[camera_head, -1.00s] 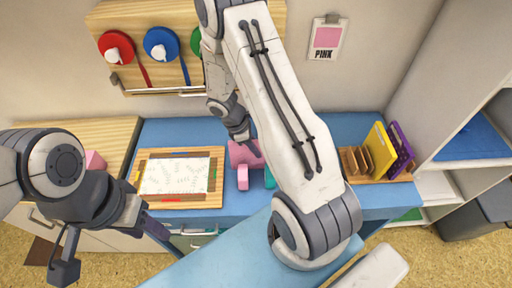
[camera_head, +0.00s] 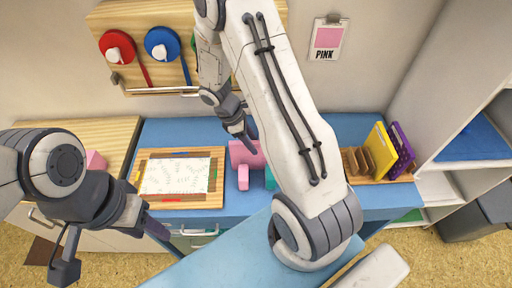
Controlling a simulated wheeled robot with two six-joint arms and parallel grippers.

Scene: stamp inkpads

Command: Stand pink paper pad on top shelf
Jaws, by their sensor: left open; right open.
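A pink block-like object (camera_head: 246,154), which may be the pink paper pad, stands on the blue desk right of the wooden board. A smaller pink piece (camera_head: 243,177) is in front of it. My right gripper (camera_head: 247,138) is open just above and beside the pink object, with its far side hidden by my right arm. My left gripper (camera_head: 112,246) is open and empty, low at the left in front of the desk. A shelf unit (camera_head: 465,190) stands at the right; its top is only partly in view.
A wooden rack (camera_head: 358,164) at the desk's right holds a yellow pad (camera_head: 380,150) and a purple pad (camera_head: 402,148). A sign reading PINK (camera_head: 327,39) hangs on the wall. A board with paper (camera_head: 175,176) lies left. A teal object (camera_head: 269,179) is partly hidden by my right arm.

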